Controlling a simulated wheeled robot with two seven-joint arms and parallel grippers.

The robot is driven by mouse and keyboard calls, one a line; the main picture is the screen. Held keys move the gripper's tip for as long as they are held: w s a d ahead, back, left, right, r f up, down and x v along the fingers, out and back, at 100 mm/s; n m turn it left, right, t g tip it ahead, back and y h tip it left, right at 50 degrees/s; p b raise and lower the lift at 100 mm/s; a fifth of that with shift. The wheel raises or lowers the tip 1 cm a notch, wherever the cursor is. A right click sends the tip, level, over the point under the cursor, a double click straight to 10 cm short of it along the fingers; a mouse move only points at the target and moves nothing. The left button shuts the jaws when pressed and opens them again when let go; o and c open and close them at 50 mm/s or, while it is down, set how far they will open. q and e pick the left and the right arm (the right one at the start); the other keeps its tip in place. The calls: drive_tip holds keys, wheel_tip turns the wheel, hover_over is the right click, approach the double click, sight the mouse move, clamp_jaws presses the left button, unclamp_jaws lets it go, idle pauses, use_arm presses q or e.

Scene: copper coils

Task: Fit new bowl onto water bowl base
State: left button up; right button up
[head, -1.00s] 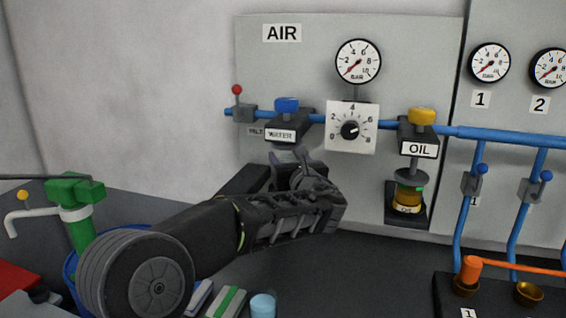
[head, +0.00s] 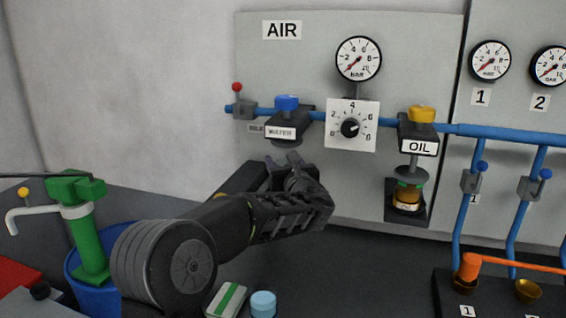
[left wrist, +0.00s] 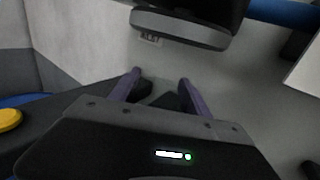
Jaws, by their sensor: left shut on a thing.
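The water bowl base (head: 288,128) is a dark block with a blue knob and a WATER label on the blue pipe of the AIR panel. Its rounded grey underside (left wrist: 180,28) shows at the top of the left wrist view. My left gripper (head: 285,160) is below the base and apart from it, fingers pointing up toward it. In the left wrist view its two purple-grey fingers (left wrist: 160,88) stand a small gap apart. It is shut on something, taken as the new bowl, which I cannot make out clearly. My right gripper is not in view.
The OIL unit (head: 418,147) with its amber bowl (head: 407,194) is to the right, past the white dial (head: 350,126). A green hand pump (head: 88,235) and blue bucket (head: 95,295) stand at left. A pale blue cylinder (head: 263,304) is on the dark bench (head: 350,270).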

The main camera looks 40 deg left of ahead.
use_arm(q)
drive_tip(key=shift+r, duration=0.1)
drive_tip(key=o, duration=1.6)
drive_tip(key=shift+o, duration=0.2)
drive_tip(key=b+v, duration=0.1)
drive_tip(key=v, duration=1.1)
